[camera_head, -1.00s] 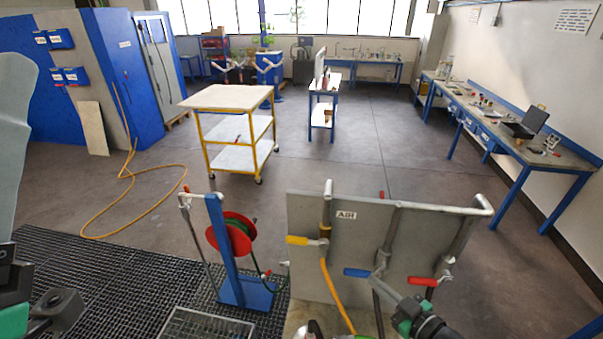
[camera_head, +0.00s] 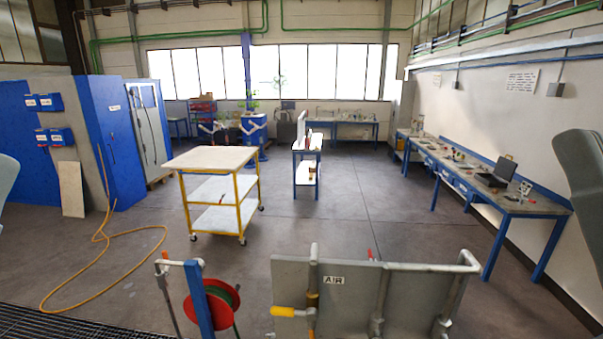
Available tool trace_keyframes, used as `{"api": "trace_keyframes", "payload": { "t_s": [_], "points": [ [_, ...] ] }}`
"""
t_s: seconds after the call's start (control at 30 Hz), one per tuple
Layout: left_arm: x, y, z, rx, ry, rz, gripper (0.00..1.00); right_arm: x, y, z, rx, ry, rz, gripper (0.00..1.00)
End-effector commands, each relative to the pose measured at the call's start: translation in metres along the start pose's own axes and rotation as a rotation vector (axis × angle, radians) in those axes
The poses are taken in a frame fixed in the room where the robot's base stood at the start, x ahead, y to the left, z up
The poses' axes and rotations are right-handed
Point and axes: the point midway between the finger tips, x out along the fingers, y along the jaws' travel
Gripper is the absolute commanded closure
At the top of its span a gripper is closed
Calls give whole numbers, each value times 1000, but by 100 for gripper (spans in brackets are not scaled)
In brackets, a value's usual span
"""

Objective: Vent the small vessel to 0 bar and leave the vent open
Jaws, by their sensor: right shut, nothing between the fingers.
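The small vessel and its vent are not in view. A grey panel with an AIR label (camera_head: 334,281) stands at the bottom centre. A yellow valve handle (camera_head: 288,311) sits on a pipe at its left side, pointing left. A red handle tip (camera_head: 370,255) shows at the panel's top edge. The lower part of the panel is cut off by the frame. Neither of my grippers shows; only grey parts of my arms show at the left and right edges.
A red hose reel (camera_head: 222,300) on a blue post stands left of the panel. A yellow-framed trolley (camera_head: 245,190) stands behind it. An orange hose (camera_head: 100,240) lies on the floor at left. A blue-legged workbench (camera_head: 540,205) runs along the right wall.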

Motion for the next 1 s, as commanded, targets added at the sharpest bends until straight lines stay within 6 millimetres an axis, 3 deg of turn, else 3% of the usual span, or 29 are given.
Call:
{"api": "trace_keyframes", "payload": {
  "t_s": [0.07,0.17,1.0],
  "points": [
    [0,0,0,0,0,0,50,0,0,13,-92,-57,-1,100],
    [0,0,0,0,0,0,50,0,1,15,-147,-62,-1,100],
    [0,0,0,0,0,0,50,0,2,15,-150,-61,2,100]
  ]
}}
